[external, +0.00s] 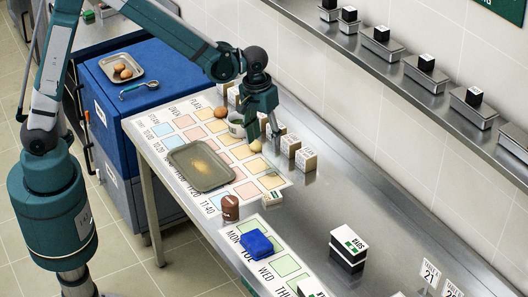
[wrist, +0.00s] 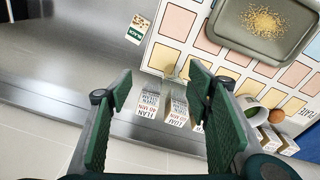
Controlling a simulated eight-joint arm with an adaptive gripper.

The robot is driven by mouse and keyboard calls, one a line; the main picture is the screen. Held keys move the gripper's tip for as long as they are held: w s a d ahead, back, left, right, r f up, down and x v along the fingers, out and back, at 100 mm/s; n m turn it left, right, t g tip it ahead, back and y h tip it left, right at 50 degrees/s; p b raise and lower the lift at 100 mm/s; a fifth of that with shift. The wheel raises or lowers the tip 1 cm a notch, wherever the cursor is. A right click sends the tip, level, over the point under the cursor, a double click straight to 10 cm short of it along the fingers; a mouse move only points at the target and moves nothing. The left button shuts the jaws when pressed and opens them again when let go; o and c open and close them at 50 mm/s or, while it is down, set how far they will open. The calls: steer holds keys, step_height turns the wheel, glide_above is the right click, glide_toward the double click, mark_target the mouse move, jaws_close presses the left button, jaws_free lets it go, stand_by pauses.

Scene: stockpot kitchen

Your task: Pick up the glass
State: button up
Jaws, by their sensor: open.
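A small clear shape (wrist: 181,69), which looks like the glass, stands at the edge of the printed chart in the wrist view; its outline is faint. In the external view I cannot make it out clearly near my gripper. My gripper (external: 268,134) points down over the back edge of the chart. In the wrist view its two green fingers (wrist: 160,88) are spread wide with nothing held between them. The clear shape lies beyond the fingertips, nearer the right finger.
Labelled boxes (external: 306,159) stand along the wall side. A white cup (external: 237,127) and a brown egg (external: 221,112) are close to my gripper. A grey tray (external: 202,167) lies on the chart.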

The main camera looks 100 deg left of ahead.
mark_target(273, 165)
steer(key=w+a+f+n+g, duration=0.1)
steer(key=a+f+n, duration=0.1)
steer(key=a+f, duration=0.5)
step_height(273, 165, down, 2)
steer(key=shift+w+a+f, duration=0.15)
steer(key=shift+w+a, duration=0.05)
steer(key=shift+a, duration=0.05)
steer(key=shift+f, duration=1.25)
steer(key=shift+f, duration=0.1)
steer(key=shift+f+p, duration=0.4)
steer(key=shift+f, duration=2.1)
steer(key=shift+c, duration=0.7)
steer(key=c, duration=0.9)
